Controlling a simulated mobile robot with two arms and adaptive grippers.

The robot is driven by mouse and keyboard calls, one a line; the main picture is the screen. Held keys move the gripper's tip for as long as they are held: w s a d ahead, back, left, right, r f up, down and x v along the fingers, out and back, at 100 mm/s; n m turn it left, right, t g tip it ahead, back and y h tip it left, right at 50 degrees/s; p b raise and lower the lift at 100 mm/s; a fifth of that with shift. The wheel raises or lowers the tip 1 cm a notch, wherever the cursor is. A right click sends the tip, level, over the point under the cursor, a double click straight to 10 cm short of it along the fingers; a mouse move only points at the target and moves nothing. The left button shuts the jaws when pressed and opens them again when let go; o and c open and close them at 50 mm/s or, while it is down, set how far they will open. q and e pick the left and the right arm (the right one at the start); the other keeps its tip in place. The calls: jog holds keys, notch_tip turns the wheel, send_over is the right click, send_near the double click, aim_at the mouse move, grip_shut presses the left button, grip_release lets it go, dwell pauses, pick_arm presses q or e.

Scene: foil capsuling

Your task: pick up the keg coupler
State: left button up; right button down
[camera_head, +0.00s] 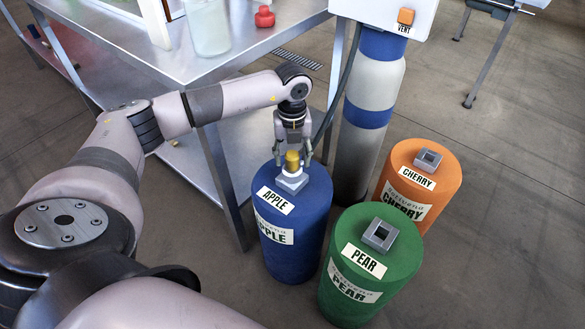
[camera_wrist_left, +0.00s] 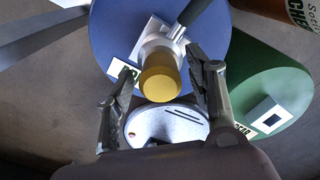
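The keg coupler (camera_head: 292,161) has a yellow-gold cylindrical top and a pale body. It stands upright on the square fitting on top of the blue APPLE keg (camera_head: 312,222). In the left wrist view the coupler (camera_wrist_left: 160,80) shows its gold end towards the camera, with a dark hose or handle running off its far side. My left gripper (camera_head: 293,153) points down over the coupler. Its two fingers are apart, one on each side of the gold top, with visible gaps in the left wrist view. My right gripper is not in view.
A green PEAR keg (camera_head: 345,294) and an orange CHERRY keg (camera_head: 440,200) stand to the right. A gas cylinder (camera_head: 375,80) with a dark hose is behind. A steel table (camera_head: 190,65) with a jar (camera_head: 208,28) and red item (camera_head: 264,17) is behind left.

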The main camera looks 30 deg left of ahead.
pick_arm(q)
grip_shut()
dwell(0.4)
dwell(0.4)
